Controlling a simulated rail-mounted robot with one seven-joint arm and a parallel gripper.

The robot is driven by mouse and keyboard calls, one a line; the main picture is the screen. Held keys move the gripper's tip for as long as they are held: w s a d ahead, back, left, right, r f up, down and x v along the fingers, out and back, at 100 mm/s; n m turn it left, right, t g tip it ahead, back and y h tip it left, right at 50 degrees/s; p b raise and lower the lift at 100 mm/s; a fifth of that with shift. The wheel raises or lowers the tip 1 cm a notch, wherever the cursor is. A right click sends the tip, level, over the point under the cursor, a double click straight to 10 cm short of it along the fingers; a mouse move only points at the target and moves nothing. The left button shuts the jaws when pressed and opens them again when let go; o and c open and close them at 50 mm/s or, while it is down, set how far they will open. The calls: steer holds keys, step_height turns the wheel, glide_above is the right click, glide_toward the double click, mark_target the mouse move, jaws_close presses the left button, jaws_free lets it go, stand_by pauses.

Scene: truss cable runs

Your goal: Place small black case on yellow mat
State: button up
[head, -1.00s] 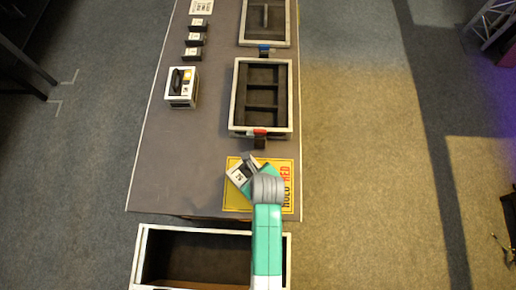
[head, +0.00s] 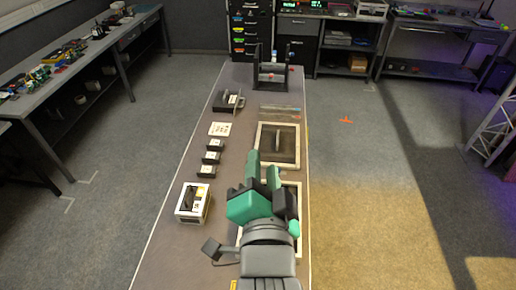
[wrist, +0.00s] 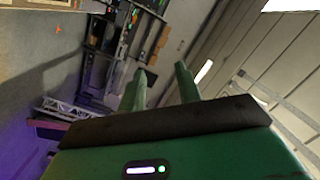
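Three small black cases (head: 211,157) with white labels stand in a row on the left half of the grey table, in the head view. Only a thin sliver of the yellow mat (head: 234,284) shows at the bottom edge; my arm and the frame edge hide the rest, so I cannot tell what lies on it. My gripper (head: 263,160) is raised over the trays, right of the cases and apart from them. In the wrist view its two green fingers (wrist: 161,70) stand apart with nothing between them.
A white-edged box with a black handle (head: 193,202) stands left of my arm. A framed tray (head: 296,150) lies beyond my gripper; another is mostly hidden beneath it. A white card (head: 219,129) and a dark stand (head: 271,77) are farther back.

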steer(key=s+r+n+t+p, duration=0.2)
steer(key=s+r+n+p, duration=0.1)
steer(key=r, duration=0.8)
steer(key=s+a+r+n+t+p, duration=0.1)
steer(key=s+r+n+t+p, duration=0.1)
steer(key=r, duration=0.9)
steer(key=s+r+n+t+p, duration=0.3)
steer(key=s+r+n+p, duration=0.2)
steer(key=r, duration=0.7)
steer(key=shift+s+a+p, duration=0.15)
steer(key=shift+s+p, duration=0.25)
steer(key=shift+p, duration=0.5)
